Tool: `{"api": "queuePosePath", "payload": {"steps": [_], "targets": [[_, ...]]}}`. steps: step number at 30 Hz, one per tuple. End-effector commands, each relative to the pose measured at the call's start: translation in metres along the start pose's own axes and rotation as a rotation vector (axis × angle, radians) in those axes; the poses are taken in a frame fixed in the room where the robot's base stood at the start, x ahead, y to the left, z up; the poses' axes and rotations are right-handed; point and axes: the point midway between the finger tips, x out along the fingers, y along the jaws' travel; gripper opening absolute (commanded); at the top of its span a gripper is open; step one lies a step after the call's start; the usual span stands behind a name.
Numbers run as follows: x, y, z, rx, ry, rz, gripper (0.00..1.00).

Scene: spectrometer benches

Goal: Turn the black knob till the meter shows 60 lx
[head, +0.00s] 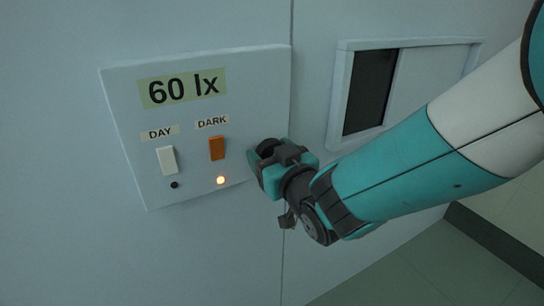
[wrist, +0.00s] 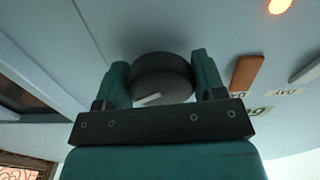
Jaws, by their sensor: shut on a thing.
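The meter (head: 182,88) on the wall panel reads 60 lx. The black knob (head: 268,147) sits at the right side of the panel, partly hidden by my gripper in the head view. In the wrist view the round black knob (wrist: 161,78) with a pale mark lies between my two fingers. My gripper (head: 262,165) is shut on the knob, with one finger on each side of it.
The panel (head: 125,80) has a white DAY switch (head: 167,160) with a dark lamp (head: 174,185) and an orange DARK switch (head: 217,148) with a lit lamp (head: 221,180). A recessed window with a dark opening (head: 369,92) is to the right, behind my arm.

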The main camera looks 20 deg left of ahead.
Motion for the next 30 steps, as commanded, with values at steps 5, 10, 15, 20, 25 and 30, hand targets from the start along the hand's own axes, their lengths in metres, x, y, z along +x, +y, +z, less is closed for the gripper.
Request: {"api": "queuePosePath", "payload": {"steps": [5,10,15,20,25,30], "targets": [[0.000,-0.001,0.001,-0.082,0.002,-0.002,0.40],[0.000,-0.001,0.000,-0.084,0.001,-0.003,0.40],[0.000,-0.001,0.000,-0.083,0.001,-0.003,0.84],[0.000,-0.001,0.000,-0.084,0.001,-0.002,0.88],[-0.002,0.000,0.000,-0.084,0.001,-0.001,0.88],[-0.021,-0.001,0.001,-0.084,0.000,-0.002,0.88]]}}
